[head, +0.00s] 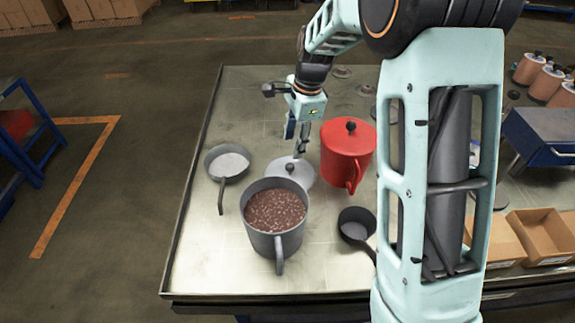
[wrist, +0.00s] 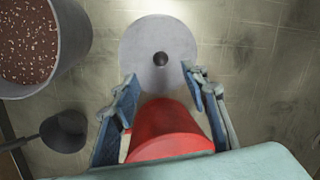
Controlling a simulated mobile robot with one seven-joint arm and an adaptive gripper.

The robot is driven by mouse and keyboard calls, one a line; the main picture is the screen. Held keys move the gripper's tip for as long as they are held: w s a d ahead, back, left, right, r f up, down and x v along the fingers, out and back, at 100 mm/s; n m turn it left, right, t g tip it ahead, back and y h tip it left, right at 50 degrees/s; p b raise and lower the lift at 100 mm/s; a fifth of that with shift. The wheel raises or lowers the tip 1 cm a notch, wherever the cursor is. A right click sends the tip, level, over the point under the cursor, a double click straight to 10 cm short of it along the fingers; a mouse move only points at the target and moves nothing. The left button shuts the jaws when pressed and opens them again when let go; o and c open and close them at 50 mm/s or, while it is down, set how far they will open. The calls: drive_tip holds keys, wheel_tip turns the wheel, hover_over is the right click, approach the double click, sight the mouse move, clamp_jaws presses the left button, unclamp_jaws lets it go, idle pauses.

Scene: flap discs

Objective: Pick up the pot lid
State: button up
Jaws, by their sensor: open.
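The pot lid (head: 291,173) is a round grey disc with a small dark knob. It appears to lie flat on the table behind the large grey pot, which covers part of its near edge in the head view. In the wrist view the lid (wrist: 160,35) is whole, at the top centre, knob facing up. My gripper (head: 299,150) is above the lid, pointing down. In the wrist view my gripper (wrist: 159,78) is open and empty, its fingertips spread either side, just below the knob in the picture. No contact with the lid shows.
A grey pot (head: 272,232) with brown speckled contents stands in front of the lid. A red lidded pot (head: 346,158) stands close on its right. A light-filled pan (head: 228,163) is left, a small dark pan (head: 356,226) front right. Bare table lies behind.

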sight(291, 164)
drive_tip(key=f, duration=0.6)
drive_tip(key=shift+w+a, duration=0.2)
drive_tip(key=shift+a, duration=0.05)
drive_tip(key=shift+w+a+f+p, duration=0.1)
drive_tip(key=shift+w+f+p, duration=0.1)
drive_tip(key=shift+f, duration=0.5)
drive_tip(key=shift+w+f+p, duration=0.1)
drive_tip(key=shift+f+p, duration=0.15)
drive_tip(key=shift+f, duration=0.45)
drive_tip(key=shift+w+a+f+p, duration=0.1)
drive_tip(key=shift+f+p, duration=0.1)
drive_tip(key=shift+f, duration=0.5)
drive_tip(key=shift+c, duration=0.6)
clamp_jaws()
